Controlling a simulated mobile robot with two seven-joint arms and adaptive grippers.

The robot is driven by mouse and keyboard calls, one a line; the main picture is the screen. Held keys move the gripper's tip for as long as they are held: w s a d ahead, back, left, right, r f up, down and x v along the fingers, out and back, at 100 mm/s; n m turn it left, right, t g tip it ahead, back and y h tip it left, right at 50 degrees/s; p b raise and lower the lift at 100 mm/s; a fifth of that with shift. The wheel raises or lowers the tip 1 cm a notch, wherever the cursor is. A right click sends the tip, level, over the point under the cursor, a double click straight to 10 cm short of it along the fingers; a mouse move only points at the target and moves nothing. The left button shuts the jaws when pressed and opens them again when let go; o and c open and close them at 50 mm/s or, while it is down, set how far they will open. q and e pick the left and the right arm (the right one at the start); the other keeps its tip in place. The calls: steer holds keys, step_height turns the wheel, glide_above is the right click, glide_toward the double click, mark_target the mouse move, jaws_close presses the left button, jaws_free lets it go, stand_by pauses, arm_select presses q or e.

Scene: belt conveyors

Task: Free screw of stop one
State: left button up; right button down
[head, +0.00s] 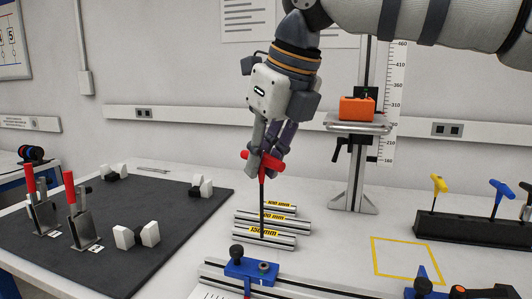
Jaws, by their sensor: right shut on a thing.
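My right gripper (264,150) comes down from the upper right and is shut on the red T-handle of a hex key (262,200). The key's dark shaft points straight down, and its tip appears a little above a blue stop (250,271) on the metal rail (310,284); I see a gap in the picture between them. The stop has a round dark screw head (263,267) on top and a black knob on its left. A second blue stop (426,284) sits further right, partly cut off by the frame's bottom. My left gripper is out of view.
Labelled metal gauge bars (280,242) lie behind the shaft. A black rack (468,231) holds yellow and blue T-handle keys. An orange block (357,109) rests on a stand with a scale. Toggle clamps stand on a dark mat (182,225). A yellow-taped square (405,257) is empty.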

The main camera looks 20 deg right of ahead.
mark_target(262, 192)
steer(key=f, duration=0.1)
steer(key=s+f, duration=0.1)
steer(key=shift+f, duration=0.35)
steer(key=shift+w+f, duration=0.15)
steer(key=shift+f, duration=0.35)
steer(key=m+h, duration=0.1)
steer(key=m, duration=0.1)
steer(key=m+h, duration=0.1)
steer(key=m, duration=0.2)
steer(key=shift+t, duration=0.3)
steer(key=m+h, duration=0.2)
steer(key=m, duration=0.4)
steer(key=shift+m, duration=0.3)
steer(key=shift+f, duration=0.15)
